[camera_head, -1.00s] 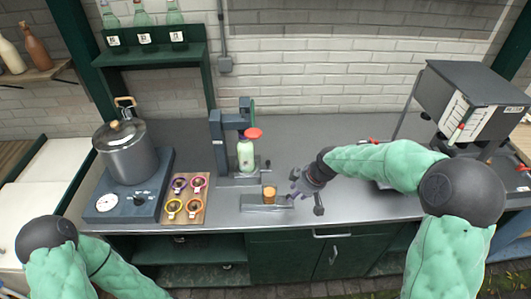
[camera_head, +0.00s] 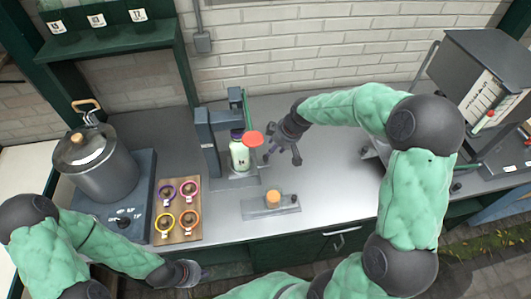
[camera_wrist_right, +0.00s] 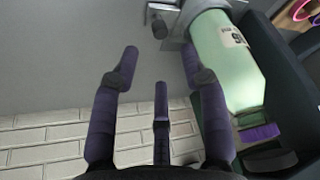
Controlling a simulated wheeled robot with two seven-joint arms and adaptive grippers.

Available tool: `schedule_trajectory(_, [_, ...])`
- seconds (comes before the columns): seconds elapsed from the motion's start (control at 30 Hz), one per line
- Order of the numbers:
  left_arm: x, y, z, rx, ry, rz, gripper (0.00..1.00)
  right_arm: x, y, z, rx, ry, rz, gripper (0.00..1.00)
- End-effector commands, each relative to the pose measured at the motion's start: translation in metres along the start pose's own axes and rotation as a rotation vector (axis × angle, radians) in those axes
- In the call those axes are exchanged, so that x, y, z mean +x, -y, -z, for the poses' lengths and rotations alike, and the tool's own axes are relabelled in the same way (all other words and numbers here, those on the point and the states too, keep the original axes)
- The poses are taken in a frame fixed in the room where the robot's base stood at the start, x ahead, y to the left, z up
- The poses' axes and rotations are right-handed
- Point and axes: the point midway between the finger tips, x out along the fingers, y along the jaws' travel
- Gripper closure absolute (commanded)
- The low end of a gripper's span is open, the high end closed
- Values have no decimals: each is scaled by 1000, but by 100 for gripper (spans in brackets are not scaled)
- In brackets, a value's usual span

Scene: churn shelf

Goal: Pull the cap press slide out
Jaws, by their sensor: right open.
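The dark cap press (camera_head: 208,143) stands on the grey counter, with a pale green bottle (camera_head: 240,157) upright on its base (camera_head: 236,181). The bottle (camera_wrist_right: 224,60) and its purple cap (camera_wrist_right: 258,132) also show in the right wrist view. A small dark knob (camera_wrist_right: 159,27) on a metal bracket sits beside the bottle there; I take it for the slide's handle. My right gripper (camera_head: 279,155) is open just right of the bottle, and its fingers (camera_wrist_right: 157,72) hold nothing. My left gripper (camera_head: 190,271) is low at the counter's front edge; its fingers are unclear.
A red disc (camera_head: 253,139) shows by the bottle. A metal plate (camera_head: 288,203) with an orange piece (camera_head: 273,197) lies in front. A board (camera_head: 178,235) with coloured rings and a pot (camera_head: 95,170) on a dark stove are left. Counter to the right is partly clear.

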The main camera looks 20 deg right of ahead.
Motion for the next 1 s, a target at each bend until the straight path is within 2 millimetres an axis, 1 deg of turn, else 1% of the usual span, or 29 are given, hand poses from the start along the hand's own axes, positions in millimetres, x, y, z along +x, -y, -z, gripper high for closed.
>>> schedule_trajectory(0.03, [2, 1, 0, 0, 0, 0, 100, 11, 1, -1, 0, 2, 3, 55])
schedule_trajectory(0.2, [7, 3, 0, 0, 0, 0, 100, 42, 1, -1, -1, 3, 3, 55])
schedule_trajectory(0.4, [12, 4, 1, 0, -1, 0, 100, 71, 1, -1, -1, 2, 2, 55])
schedule_trajectory(0.6, [13, 5, 1, 0, -1, 0, 100, 85, 0, 0, 0, 0, 0, 55])
schedule_trajectory(0.9, [13, 5, 1, 0, -1, 0, 100, 86, 0, 0, -1, 0, 0, 55])
schedule_trajectory(0.93, [13, 5, 1, 0, -1, 0, 100, 86, 0, 0, -1, 0, 0, 58])
schedule_trajectory(0.97, [13, 5, 1, 0, -1, 0, 100, 86, 0, 0, -1, 0, 0, 67])
schedule_trajectory(1.0, [13, 5, 1, 0, -1, 0, 100, 86, 0, 0, -1, 0, 0, 78])
